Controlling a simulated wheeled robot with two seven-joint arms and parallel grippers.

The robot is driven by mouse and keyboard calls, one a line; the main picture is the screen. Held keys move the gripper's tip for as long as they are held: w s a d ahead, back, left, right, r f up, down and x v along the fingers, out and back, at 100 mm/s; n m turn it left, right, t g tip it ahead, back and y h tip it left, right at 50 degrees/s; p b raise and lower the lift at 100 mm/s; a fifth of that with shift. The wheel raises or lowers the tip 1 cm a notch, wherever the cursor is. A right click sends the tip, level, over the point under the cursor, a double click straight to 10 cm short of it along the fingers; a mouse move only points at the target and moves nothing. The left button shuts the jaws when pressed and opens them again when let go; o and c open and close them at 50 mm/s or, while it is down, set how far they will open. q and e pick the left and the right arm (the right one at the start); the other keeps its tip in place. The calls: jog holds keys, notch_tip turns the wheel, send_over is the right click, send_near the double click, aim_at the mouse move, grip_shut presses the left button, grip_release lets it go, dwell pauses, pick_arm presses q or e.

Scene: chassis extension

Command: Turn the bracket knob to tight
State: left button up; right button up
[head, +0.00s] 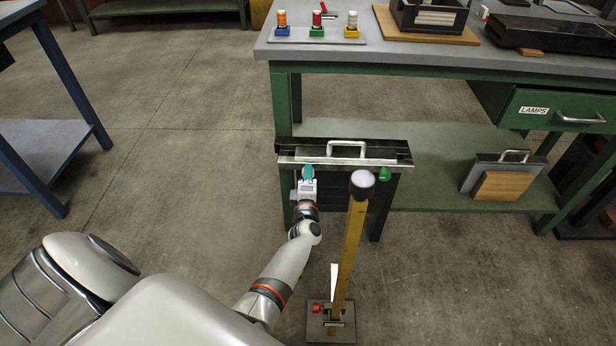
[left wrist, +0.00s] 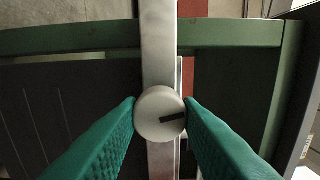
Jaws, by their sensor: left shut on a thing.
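The bracket knob (left wrist: 160,114) is round and pale with a dark mark pointing right and slightly up in the left wrist view. It sits on a pale metal bar (left wrist: 159,50). My left gripper (left wrist: 160,112) has its teal fingers shut on the knob, one on each side. In the head view my left gripper (head: 307,173) is at the left part of the metal bracket (head: 345,162) on the green bench's front, and it hides the knob there. A green knob (head: 384,174) shows at the bracket's right end. My right gripper is not in view.
A yellow post (head: 349,245) with a rounded top stands on a dark base (head: 331,326), just right of my left arm. The green bench (head: 420,55) carries trays and small coloured items. Floor left of the bench is clear.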

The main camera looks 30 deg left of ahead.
pick_arm(q)
jog(key=shift+f, duration=0.1)
jog(key=o, duration=1)
jog(key=shift+c, duration=0.2)
jog(key=p+v, duration=0.2)
jog(key=v, duration=1)
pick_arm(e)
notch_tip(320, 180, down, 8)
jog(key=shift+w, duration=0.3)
pick_arm(q)
jog(key=shift+s, duration=0.1)
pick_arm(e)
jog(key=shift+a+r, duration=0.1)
